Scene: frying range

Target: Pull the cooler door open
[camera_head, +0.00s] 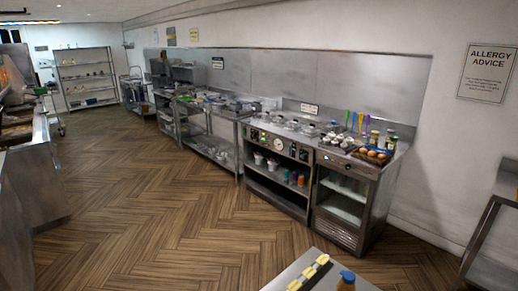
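The cooler (345,205) is a low steel unit at the right end of the counter run along the back wall. Its front has a glass door (341,200) above a slatted vent (337,233). Pale shelves show through the glass, and the door looks shut. Neither of my grippers is in this view, so their state is hidden. The cooler stands some distance ahead and a little right of the picture's middle.
An open-shelf unit (277,180) adjoins the cooler's left side. Eggs (372,154), jars and colored utensils stand on top. A steel surface (290,280) with a blue-capped bottle (346,281) is at the bottom edge. Wooden floor (150,220) lies clear left of the cooler.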

